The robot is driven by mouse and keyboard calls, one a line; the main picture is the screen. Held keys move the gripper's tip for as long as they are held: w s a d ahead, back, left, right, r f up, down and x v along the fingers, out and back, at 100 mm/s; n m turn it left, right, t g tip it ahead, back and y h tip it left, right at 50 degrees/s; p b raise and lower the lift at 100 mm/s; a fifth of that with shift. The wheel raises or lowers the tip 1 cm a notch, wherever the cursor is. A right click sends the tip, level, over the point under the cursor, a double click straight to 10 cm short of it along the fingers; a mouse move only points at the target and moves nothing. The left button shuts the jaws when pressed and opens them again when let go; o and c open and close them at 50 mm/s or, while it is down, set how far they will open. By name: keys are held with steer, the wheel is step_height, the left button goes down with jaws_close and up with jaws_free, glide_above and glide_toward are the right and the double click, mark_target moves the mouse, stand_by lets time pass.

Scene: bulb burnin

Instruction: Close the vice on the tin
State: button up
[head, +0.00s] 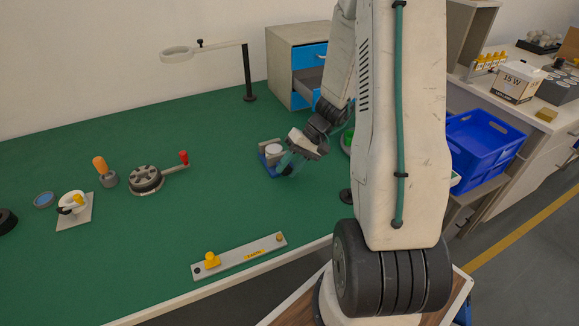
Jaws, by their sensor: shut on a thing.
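A small blue vice (263,162) with grey jaws stands on the green bench top, left of my arm. A pale round tin (273,149) sits between its jaws; whether both jaws touch it is too small to tell. My gripper (288,165) is at the vice's right side, low and tilted down towards the bench. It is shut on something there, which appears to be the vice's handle. The gripper's own body hides the handle and most of the vice's right side.
A magnifier lamp on a post (248,75) and a drawer cabinet (291,50) stand behind. A red-knobbed crank device (147,178) lies left; a grey bar with a yellow knob (240,257) lies near the front edge. A blue crate (485,147) is at right.

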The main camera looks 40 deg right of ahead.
steer(key=o, duration=1)
steer(key=shift+c, duration=0.2)
